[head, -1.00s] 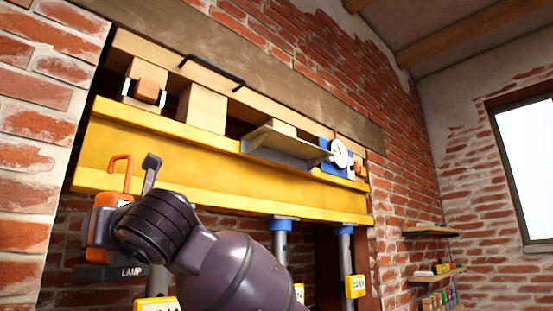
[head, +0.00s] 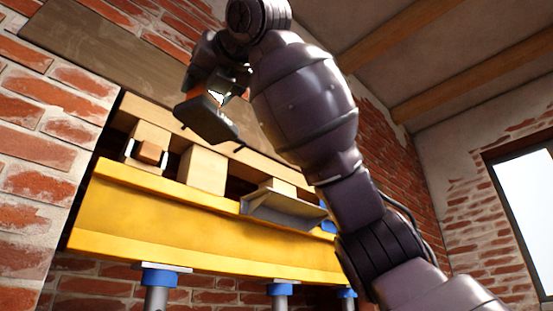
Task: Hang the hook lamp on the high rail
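The hook lamp (head: 205,117) is high in front of the wall, seen from below: its dark base faces me, with a little orange and a bright patch above it. My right gripper (head: 216,72) is at the lamp's upper side and appears shut on it, with the fingertips largely hidden. The lamp's hook is hidden. The high rail (head: 239,147), a thin black bar on the wooden board, is mostly covered by the lamp; only its right end shows. I cannot tell whether hook and rail touch. My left gripper is not in view.
A yellow beam (head: 200,228) spans the wall opening on blue-topped props (head: 159,279). Wooden blocks (head: 203,170) and a grey angled bracket (head: 285,208) sit on the beam. My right arm covers the right side. A window (head: 525,200) is at far right.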

